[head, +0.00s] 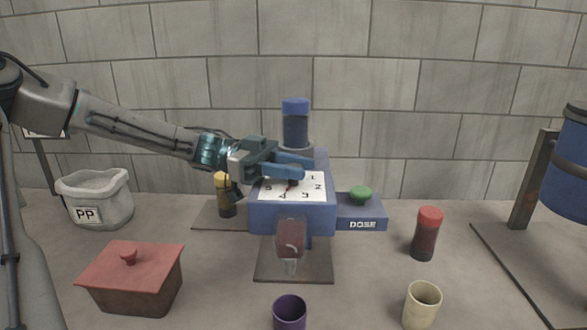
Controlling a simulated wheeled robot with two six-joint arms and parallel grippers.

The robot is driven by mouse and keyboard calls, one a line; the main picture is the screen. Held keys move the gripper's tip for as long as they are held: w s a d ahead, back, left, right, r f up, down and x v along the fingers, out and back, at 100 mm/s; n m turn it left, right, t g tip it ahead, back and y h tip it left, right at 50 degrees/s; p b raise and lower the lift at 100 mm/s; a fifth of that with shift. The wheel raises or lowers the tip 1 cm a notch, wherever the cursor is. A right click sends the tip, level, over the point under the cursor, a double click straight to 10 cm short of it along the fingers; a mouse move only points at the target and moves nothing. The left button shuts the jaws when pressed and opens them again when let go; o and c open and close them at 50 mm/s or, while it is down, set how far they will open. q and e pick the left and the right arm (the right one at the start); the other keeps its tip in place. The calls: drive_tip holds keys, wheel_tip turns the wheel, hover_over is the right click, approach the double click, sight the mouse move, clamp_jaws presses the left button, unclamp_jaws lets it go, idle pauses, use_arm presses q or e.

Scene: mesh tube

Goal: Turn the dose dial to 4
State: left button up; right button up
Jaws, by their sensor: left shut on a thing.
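The dose dial (311,188) is a white face with numbers on top of a blue dosing machine (262,219). A small red pointer mark shows below the fingers, towards the lower part of the face near the 4. I cannot tell its exact setting. My right gripper is not in view.
A green button (361,194) sits on the blue DOSE box at the right. A blue-capped bottle (295,122) stands behind the dial. Around are a yellow-capped jar (225,195), a red-capped jar (426,234), a red-lidded box (130,278), a PP sack (95,200), and purple (289,312) and cream (422,304) cups.

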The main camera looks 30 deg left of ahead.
use_arm(q)
drive_tip(key=o, duration=1)
drive_tip(key=shift+c, duration=0.2)
drive_tip(key=v, duration=1.1)
drive_tip(key=shift+p, duration=0.4)
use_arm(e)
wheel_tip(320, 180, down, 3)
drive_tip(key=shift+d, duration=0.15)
use_arm(q)
drive_tip(key=shift+w+d, duration=0.1)
drive_tip(key=shift+f, duration=0.1)
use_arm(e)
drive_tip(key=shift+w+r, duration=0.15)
